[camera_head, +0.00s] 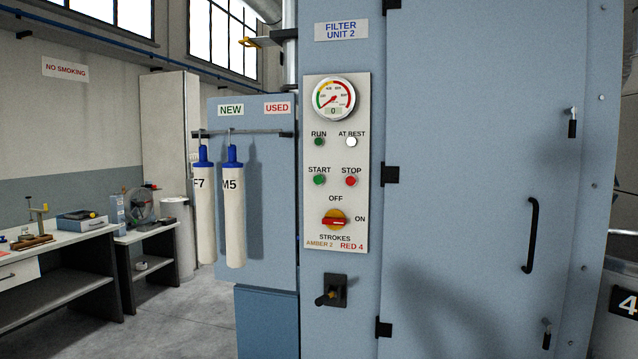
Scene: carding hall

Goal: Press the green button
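The green START button (320,180) is on the pale control panel (343,215) of the blue filter unit, left of the red STOP button (351,181). Above it are a dark green RUN lamp (319,142) and a white, bright AT REST lamp (351,142). A round gauge (334,98) at the panel's top reads 0. Below the buttons, a red-and-yellow rotary switch (335,220) has its red handle lying roughly level, between the OFF and ON labels. Neither of my grippers is in view.
Two white filter sleeves with blue tops (234,205) hang from a rail left of the panel. A black lever (328,297) sticks out below the panel. The cabinet door (460,150) on the right is closed. Workbenches (60,240) stand far left, with open floor before them.

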